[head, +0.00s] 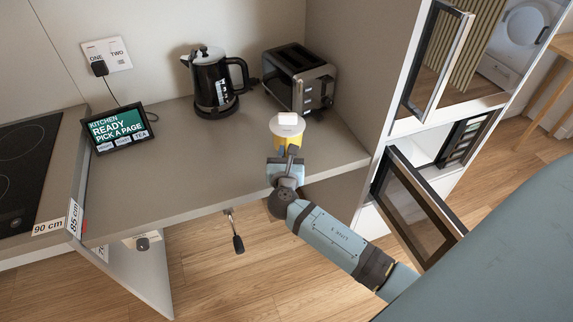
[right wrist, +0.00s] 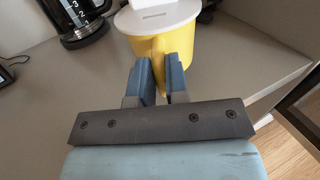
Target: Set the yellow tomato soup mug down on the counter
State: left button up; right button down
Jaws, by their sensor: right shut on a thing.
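The yellow tomato soup mug (head: 268,143) is at the front right of the counter (head: 190,165) in the head view, with a white lid and a white block on top. In the right wrist view the yellow mug (right wrist: 179,50) stands upright just beyond the fingers. I cannot tell whether the mug's base touches the counter. My left gripper is not in view.
A black kettle (head: 211,83) and a toaster (head: 298,80) stand behind the mug. A small display (head: 121,130) sits at the left, beside the cooktop (head: 25,165). An open cabinet door (head: 420,205) is at the right. The counter's middle is clear.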

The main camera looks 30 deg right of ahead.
jog(key=shift+f, duration=2.05)
jog(key=shift+b, duration=0.3)
jog(key=c, duration=1.1)
grip_release()
jog(key=shift+f, duration=0.15)
